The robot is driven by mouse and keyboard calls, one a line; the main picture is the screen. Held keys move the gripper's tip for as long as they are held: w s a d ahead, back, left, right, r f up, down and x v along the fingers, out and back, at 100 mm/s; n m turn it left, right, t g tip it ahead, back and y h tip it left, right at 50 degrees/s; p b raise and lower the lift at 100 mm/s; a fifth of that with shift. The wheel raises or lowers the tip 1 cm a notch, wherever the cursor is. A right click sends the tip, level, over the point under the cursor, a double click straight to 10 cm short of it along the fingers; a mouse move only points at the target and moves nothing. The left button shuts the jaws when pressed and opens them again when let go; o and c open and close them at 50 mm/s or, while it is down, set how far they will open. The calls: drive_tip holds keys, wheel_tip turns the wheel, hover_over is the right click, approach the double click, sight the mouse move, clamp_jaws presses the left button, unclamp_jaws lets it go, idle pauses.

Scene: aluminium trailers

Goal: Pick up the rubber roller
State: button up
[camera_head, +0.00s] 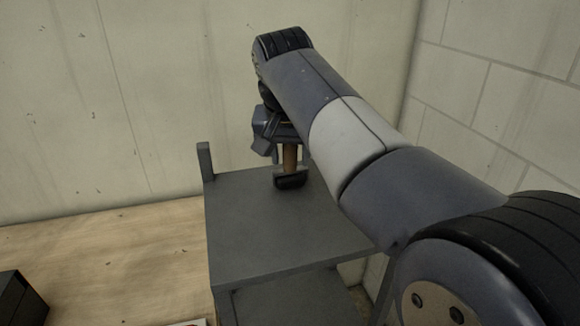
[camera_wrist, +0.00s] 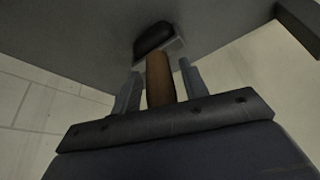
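The rubber roller (camera_head: 291,181) has a black roller head and a brown handle. It stands with its handle up on the grey stand's top. My gripper (camera_head: 277,150) is above it, pointing down, with the handle at its fingers. In the wrist view my gripper (camera_wrist: 160,85) has one finger on each side of the brown handle (camera_wrist: 160,80), with narrow gaps showing, so it looks open around it. The black head (camera_wrist: 154,38) lies beyond the fingertips against the grey surface. My arm hides part of the handle in the head view.
The grey stand (camera_head: 260,235) has a short post (camera_head: 205,160) at its back left corner and a lower shelf. A wooden surface (camera_head: 110,255) with a black box (camera_head: 18,302) is to the left. Walls are close behind and right. The stand top is otherwise clear.

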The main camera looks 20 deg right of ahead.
clamp_jaws()
drive_tip(key=shift+r, duration=0.1)
